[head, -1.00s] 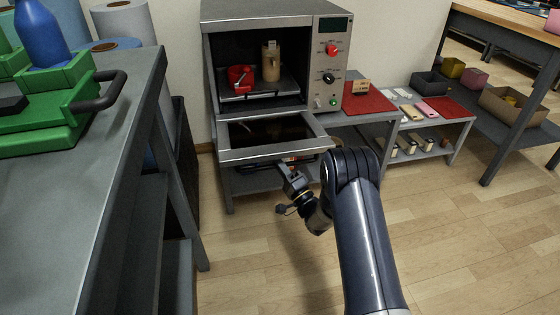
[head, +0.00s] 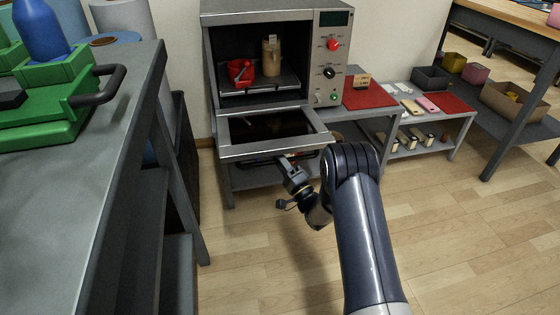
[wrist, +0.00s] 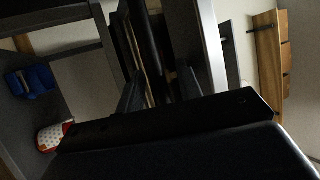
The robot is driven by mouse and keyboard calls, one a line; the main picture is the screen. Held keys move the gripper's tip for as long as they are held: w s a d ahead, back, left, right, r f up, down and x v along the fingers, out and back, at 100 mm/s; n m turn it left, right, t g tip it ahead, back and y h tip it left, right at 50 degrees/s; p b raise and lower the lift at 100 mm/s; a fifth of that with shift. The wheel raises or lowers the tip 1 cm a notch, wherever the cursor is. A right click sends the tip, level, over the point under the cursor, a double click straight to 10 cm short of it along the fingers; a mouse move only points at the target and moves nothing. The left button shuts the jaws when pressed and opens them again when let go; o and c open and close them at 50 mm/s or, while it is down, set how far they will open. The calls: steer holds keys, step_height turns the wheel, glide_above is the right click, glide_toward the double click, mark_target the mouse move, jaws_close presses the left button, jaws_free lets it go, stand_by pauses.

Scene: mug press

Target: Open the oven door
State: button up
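The oven (head: 270,14) stands against the back wall in the head view. Its door (head: 270,151) is folded down, about level, with a dark window in a metal frame. My gripper (head: 286,161) is at the door's front edge, just under it. In the wrist view my two dark fingers (wrist: 160,90) are apart, with a dark bar (wrist: 148,45), seemingly the door handle, running between them. Whether they touch the bar is hard to tell.
A grey bench with a green press (head: 50,105) stands at the left. A low shelf with a red mat (head: 370,98) and small items is right of the oven. The wooden floor (head: 460,230) at the right is clear.

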steer(key=p+v, duration=0.3)
steer(key=v, duration=0.7)
steer(key=shift+s+d+f, duration=0.2)
steer(key=shift+s+d, duration=0.05)
steer(key=b+x, duration=0.2)
steer(key=x, duration=0.5)
steer(key=shift+a+r, duration=0.15)
